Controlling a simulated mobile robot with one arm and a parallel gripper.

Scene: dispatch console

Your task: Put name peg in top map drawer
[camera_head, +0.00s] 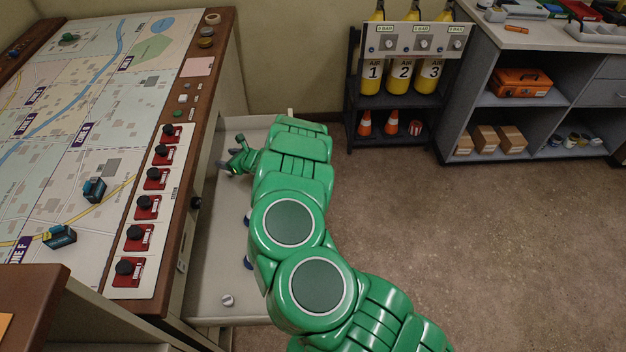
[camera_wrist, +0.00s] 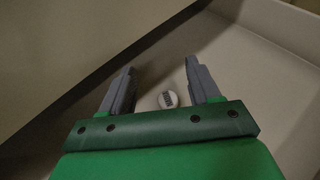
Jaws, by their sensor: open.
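The map drawer (camera_head: 205,285) is pulled out from the right side of the map table, its pale floor showing. My gripper (camera_head: 230,160) is over the far part of the open drawer. In the wrist view my gripper (camera_wrist: 160,72) is open, with its grey fingers apart. A small round white piece with a dark label, apparently the name peg (camera_wrist: 168,99), shows between the fingers with a gap on both sides. It seems to be in the drawer; I cannot tell its height above the floor. My arm hides part of the drawer in the head view.
A small silvery round piece (camera_head: 227,300) lies near the drawer's front end. The map table (camera_head: 215,60) carries red-based black knobs (camera_head: 147,206) along its edge. A rack of yellow air cylinders (camera_head: 401,75) and a grey shelf unit (camera_head: 520,120) stand behind. The floor at right is clear.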

